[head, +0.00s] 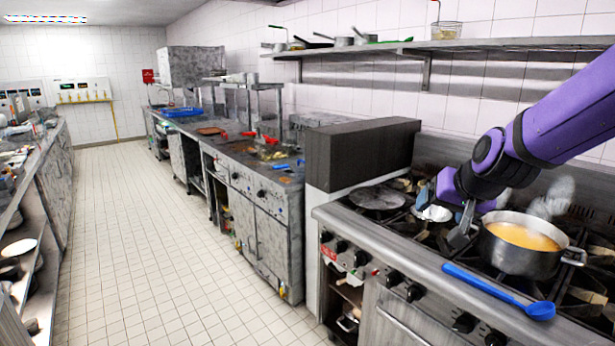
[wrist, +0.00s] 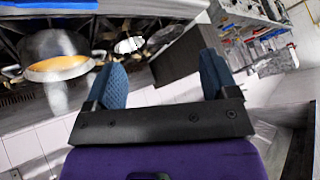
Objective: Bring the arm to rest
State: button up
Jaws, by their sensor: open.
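My purple arm reaches in from the right in the head view, and my gripper (head: 463,228) hangs over the stove, just left of the pot. In the wrist view my gripper (wrist: 163,72) has its two blue fingers wide apart with nothing between them. The steel pot (head: 515,260) holds orange soup and stands on the stove; it also shows at the upper left of the wrist view (wrist: 55,47). A blue ladle (head: 500,291) lies along the stove's front edge, apart from my gripper.
The stove (head: 345,215) has open burner grates and a small pale pan (head: 433,213) behind my gripper. A dark box-like block (head: 362,150) stands left of it. A wall shelf (head: 480,44) runs above. The tiled floor (head: 150,230) between the counters is clear.

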jog(key=s+d+r+n+g, duration=0.1)
jog(key=s+r, duration=0.1)
jog(key=s, duration=0.6)
jog(key=s+d+r+n+h, duration=0.1)
jog(key=s+r, duration=0.1)
jog(key=s, duration=0.6)
jog(key=s+d+r+g, duration=0.1)
jog(key=s+d+r, duration=0.1)
jog(key=s, duration=0.6)
jog(key=shift+s+r+n+g, duration=0.15)
jog(key=shift+r+n+g, duration=0.15)
jog(key=shift+r+n, duration=0.15)
